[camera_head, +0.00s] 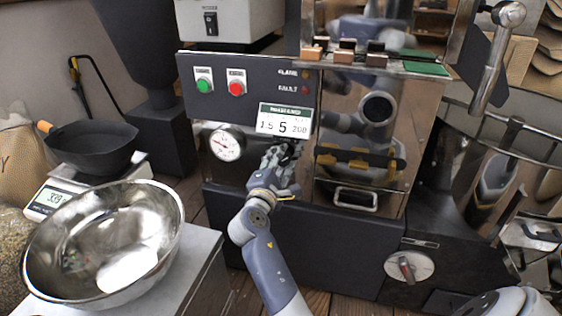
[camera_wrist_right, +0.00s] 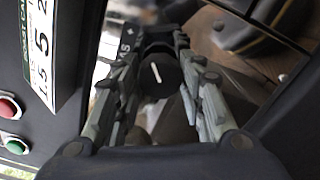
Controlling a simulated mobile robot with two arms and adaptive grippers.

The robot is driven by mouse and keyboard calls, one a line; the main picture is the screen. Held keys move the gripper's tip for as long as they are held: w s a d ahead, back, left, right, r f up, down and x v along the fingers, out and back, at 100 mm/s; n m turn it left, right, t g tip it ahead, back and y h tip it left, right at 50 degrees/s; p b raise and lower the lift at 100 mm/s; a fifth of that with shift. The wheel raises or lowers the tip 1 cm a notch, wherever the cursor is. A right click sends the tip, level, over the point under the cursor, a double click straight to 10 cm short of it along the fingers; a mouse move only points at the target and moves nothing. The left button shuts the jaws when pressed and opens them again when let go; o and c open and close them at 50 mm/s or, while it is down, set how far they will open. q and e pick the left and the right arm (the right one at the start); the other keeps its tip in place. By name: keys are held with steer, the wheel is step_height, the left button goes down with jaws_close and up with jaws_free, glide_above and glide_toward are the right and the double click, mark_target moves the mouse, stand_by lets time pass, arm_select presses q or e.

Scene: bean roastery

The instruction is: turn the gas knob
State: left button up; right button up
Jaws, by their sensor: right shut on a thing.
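The gas knob (camera_wrist_right: 160,76) is black and round with a white pointer line, seen in the right wrist view. A light plate with partly hidden lettering lies behind it. My right gripper (camera_wrist_right: 155,58) has one finger on each side of the knob and is shut on it. In the head view my right gripper (camera_head: 282,152) reaches the roaster front just below the number card. It hides the knob there. The pointer line is tilted in the wrist view. My left gripper is not in view.
A pressure gauge (camera_head: 226,145) sits left of the gripper, and a number card (camera_head: 285,120) above it. Green (camera_head: 204,80) and red (camera_head: 236,82) buttons are on the panel. A steel bowl (camera_head: 105,245) stands at left. A dial (camera_head: 409,267) is low on the right.

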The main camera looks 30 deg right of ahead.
steer(key=shift+r, duration=0.1)
steer(key=o, duration=1)
steer(key=shift+o, duration=0.2)
